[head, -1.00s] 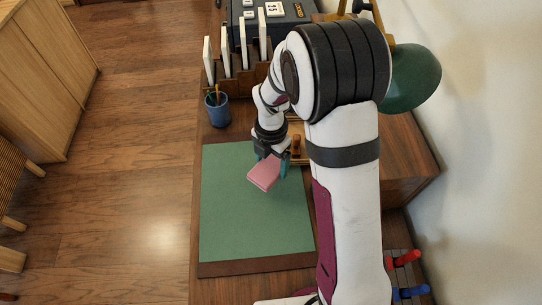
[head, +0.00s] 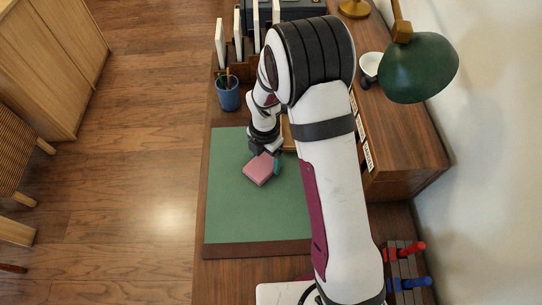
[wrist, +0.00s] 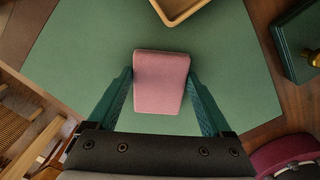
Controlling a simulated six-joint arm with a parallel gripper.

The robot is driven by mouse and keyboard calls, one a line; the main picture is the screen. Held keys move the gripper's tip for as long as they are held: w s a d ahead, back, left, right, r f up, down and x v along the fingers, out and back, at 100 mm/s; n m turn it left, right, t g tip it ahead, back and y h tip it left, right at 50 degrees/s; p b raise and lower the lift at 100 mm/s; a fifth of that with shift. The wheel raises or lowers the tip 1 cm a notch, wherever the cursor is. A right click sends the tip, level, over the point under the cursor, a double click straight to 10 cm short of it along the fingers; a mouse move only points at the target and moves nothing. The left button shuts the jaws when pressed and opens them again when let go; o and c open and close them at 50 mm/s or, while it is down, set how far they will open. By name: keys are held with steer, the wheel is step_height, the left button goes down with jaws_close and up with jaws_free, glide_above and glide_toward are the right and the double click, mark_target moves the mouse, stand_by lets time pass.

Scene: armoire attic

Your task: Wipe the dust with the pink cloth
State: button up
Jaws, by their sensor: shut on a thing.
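The pink cloth (head: 259,169), a thick folded pad, is held between the teal fingers of my gripper (head: 265,160), over the upper left part of the green desk mat (head: 245,217). In the wrist view the cloth (wrist: 161,82) sits between both fingers of my gripper (wrist: 162,98), with the green mat behind it. I cannot tell whether the cloth touches the mat. I cannot make out any dust on the visible mat. My arm covers the mat's right side in the head view.
A blue pen cup (head: 228,94) stands beyond the mat. Behind it is a rack with white upright pieces (head: 239,36). A green lamp (head: 418,68) overhangs the right. A wooden tray (wrist: 181,16) lies near the cloth. Red- and blue-handled tools (head: 408,284) sit at lower right.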

steer(key=shift+d, duration=1.6)
steer(key=shift+d+r, duration=0.15)
steer(key=shift+d, duration=0.05)
steer(key=shift+r, duration=3.95)
steer(key=shift+s+a, duration=0.1)
